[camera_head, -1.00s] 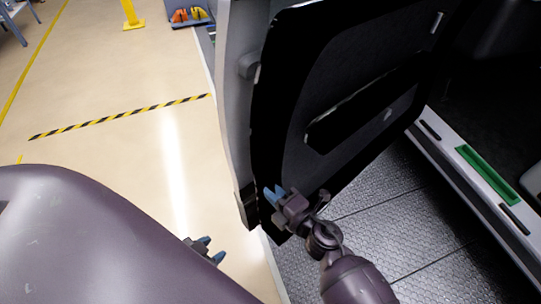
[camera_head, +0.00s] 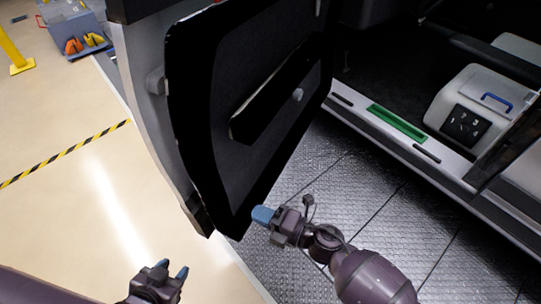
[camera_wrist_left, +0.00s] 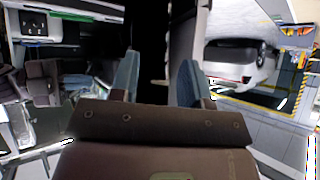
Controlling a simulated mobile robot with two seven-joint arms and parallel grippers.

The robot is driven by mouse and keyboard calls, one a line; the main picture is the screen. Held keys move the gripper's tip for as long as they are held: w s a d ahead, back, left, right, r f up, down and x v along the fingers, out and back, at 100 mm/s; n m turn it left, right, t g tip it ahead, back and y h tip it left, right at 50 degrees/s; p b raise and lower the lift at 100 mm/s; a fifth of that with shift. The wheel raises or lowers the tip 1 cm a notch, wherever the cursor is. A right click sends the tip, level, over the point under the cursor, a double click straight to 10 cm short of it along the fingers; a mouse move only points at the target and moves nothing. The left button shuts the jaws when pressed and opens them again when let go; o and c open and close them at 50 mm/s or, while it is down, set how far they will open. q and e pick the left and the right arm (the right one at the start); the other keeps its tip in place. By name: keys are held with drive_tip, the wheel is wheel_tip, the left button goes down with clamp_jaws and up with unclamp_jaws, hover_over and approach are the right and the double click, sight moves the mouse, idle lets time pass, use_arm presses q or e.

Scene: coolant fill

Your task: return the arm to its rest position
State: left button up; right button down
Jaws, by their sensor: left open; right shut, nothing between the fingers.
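My left gripper (camera_head: 172,268) is at the bottom of the head view, left of the open vehicle door. Its two blue fingertips are apart with nothing held between them. In the left wrist view the open fingers (camera_wrist_left: 158,80) frame a dark gap. My right gripper (camera_head: 263,214) is just right of the door's lower corner in the head view. Its blue fingers are together and hold nothing; I cannot tell whether they touch the door. The right arm comes in from the bottom right. Most of my left arm is out of the head view.
The dark vehicle door (camera_head: 190,130) stands open between the grippers. The sill with a green strip (camera_head: 397,123) and a light box with a blue handle (camera_head: 480,100) are at right. Clear floor (camera_head: 60,210) lies at left, with striped tape (camera_head: 75,148).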

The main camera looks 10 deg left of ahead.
drive_tip(key=w+d+r+m+t+h, duration=0.35)
drive_tip(key=w+r+m+t, duration=0.4)
drive_tip(key=m, duration=0.35)
drive_tip(key=d+m+t+h+p, duration=0.25)
drive_tip(key=d+m+h, duration=0.35)
drive_tip(key=d+m, duration=0.5)
use_arm(q)
drive_tip(key=shift+t, duration=0.3)
drive_tip(key=r+p, duration=0.3)
drive_tip(key=r, duration=0.2)
drive_tip(key=shift+s+a+r+p, duration=0.1)
drive_tip(key=shift+s+a+p, duration=0.1)
drive_tip(key=shift+p, duration=0.15)
use_arm(e)
drive_tip(key=s+d+f+m+g+h, duration=0.1)
drive_tip(key=s+d+f+m+h, duration=0.2)
drive_tip(key=s+d, duration=0.8)
drive_tip(key=s+d+f+m+g+h, duration=0.2)
drive_tip(key=s+d+m, duration=0.5)
drive_tip(key=s+d, duration=0.5)
drive_tip(key=shift+s+f+h, duration=0.7)
drive_tip(key=shift+h, duration=0.55)
